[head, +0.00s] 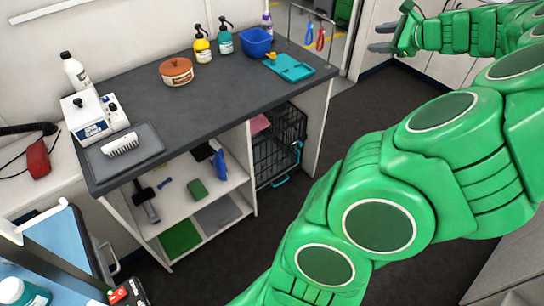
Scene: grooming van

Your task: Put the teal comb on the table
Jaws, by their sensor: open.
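I cannot make out a teal comb for certain. A flat teal item (289,67) lies at the right end of the dark counter (225,92), with a small orange-yellow thing at its edge. A white comb-like or brush-like piece (120,145) lies on a grey tray at the counter's left end. A light blue table top (48,243) shows in part at the lower left. My gripper (378,38) is at the upper right, beyond the counter's right end, with its grey fingers apart and nothing seen between them.
Shelves and a black wire crate (280,145) are below. Dark floor (345,120) is open right of the counter.

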